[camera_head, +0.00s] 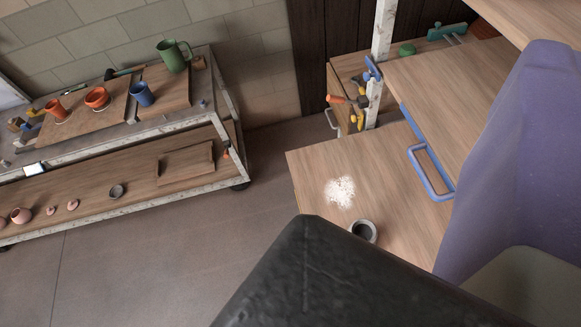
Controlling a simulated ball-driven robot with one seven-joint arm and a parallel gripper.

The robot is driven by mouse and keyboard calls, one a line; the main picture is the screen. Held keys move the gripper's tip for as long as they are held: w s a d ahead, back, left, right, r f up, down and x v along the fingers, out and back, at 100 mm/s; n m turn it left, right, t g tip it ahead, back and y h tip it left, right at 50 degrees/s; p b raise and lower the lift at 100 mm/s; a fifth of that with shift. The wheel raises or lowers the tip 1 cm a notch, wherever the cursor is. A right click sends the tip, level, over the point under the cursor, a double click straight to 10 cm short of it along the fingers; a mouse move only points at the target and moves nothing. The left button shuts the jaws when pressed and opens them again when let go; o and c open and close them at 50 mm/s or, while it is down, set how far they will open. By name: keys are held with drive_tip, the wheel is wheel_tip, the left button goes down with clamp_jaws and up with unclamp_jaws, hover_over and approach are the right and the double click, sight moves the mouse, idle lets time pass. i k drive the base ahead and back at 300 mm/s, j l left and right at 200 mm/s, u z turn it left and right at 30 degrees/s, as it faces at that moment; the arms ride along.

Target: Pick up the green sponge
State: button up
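A small green thing (407,49) lies on the wooden shelf at the back right. It may be the green sponge, but it is too small to tell. No other thing in view looks clearly like a sponge. A large dark block, probably part of my own arm, fills the bottom middle and hides what is behind it. No gripper fingers show.
A cart (228,182) at left holds a green mug (174,57), a blue cup (142,95) and orange cups. A wooden top (318,170) at right bears white powder (341,191) and a grey cup (363,231). Purple cloth (510,150) hangs right. Floor between is clear.

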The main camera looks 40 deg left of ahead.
sight(405, 50)
drive_tip(key=k+u, duration=0.25)
drive_tip(key=k, duration=0.2)
drive_tip(key=k+u, duration=0.25)
drive_tip(key=k, duration=0.15)
drive_tip(key=i+j+z, duration=0.25)
drive_tip(key=i+j, duration=0.2)
drive_tip(key=j, duration=0.2)
drive_tip(key=i+j+z, duration=0.1)
drive_tip(key=j, duration=0.25)
drive_tip(key=i+j+z, duration=0.25)
drive_tip(key=i+j, duration=0.15)
drive_tip(key=j, duration=0.35)
drive_tip(key=i+j+z, duration=0.15)
drive_tip(key=j, duration=0.25)
drive_tip(key=i+j+z, duration=0.1)
drive_tip(key=j, duration=0.3)
drive_tip(key=i+j+z, duration=0.15)
drive_tip(key=j, duration=0.3)
